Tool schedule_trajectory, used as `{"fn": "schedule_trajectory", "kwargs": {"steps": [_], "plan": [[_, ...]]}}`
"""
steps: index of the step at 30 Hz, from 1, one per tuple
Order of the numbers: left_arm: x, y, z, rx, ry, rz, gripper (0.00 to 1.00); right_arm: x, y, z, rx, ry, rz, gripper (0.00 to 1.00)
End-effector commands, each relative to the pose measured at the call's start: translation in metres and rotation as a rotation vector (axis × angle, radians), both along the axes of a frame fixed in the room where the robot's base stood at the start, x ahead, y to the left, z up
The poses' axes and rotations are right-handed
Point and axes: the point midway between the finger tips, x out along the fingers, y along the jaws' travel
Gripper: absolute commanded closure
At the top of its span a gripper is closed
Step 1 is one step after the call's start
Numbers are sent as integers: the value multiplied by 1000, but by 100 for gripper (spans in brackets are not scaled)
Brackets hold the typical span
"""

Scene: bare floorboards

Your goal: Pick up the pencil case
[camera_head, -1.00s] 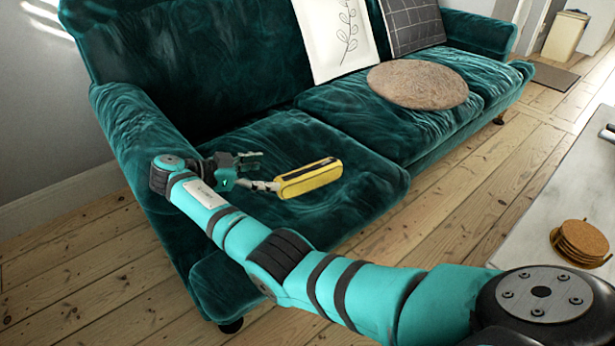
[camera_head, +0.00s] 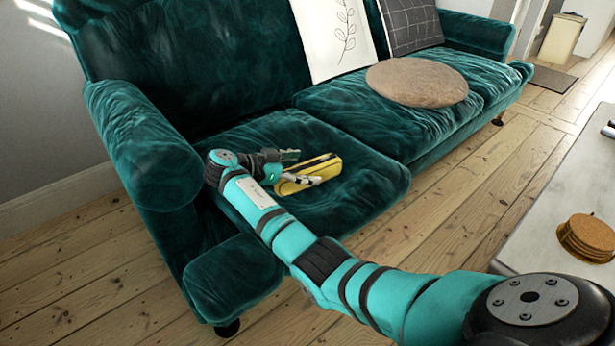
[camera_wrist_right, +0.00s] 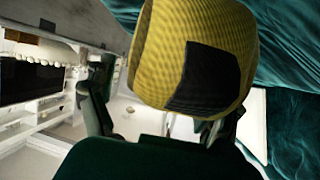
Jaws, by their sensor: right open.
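The yellow pencil case (camera_head: 326,164) lies on the near-left seat cushion of the green sofa. My right gripper (camera_head: 307,168) is open at the case's left end, with one finger on the far side and the other across its near side. In the right wrist view the case (camera_wrist_right: 160,50) fills the upper middle, with a dark patch on its end. The fingers of my right gripper (camera_wrist_right: 160,112) show apart, below and to either side of it. I cannot tell whether they touch it. My left gripper is not in view.
The green sofa (camera_head: 240,50) has an armrest (camera_head: 145,145) left of my right arm. A round brown cushion (camera_head: 416,82) and two square pillows (camera_head: 335,35) are farther right. A pale table (camera_head: 560,190) with stacked coasters (camera_head: 587,237) stands at the right.

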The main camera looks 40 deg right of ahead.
Motion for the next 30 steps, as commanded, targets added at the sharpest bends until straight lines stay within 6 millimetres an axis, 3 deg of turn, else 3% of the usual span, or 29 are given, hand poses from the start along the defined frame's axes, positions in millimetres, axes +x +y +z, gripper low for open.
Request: {"fn": "schedule_trajectory", "kwargs": {"steps": [4, 20, 30], "plan": [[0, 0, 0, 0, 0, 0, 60, 0, 0, 0, 0, 1, 0, 15], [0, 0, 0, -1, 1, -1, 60, 0, 1, 0, 1, 1, 0, 84], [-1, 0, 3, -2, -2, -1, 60, 0, 1, 6, 0, -1, 1, 84]]}}
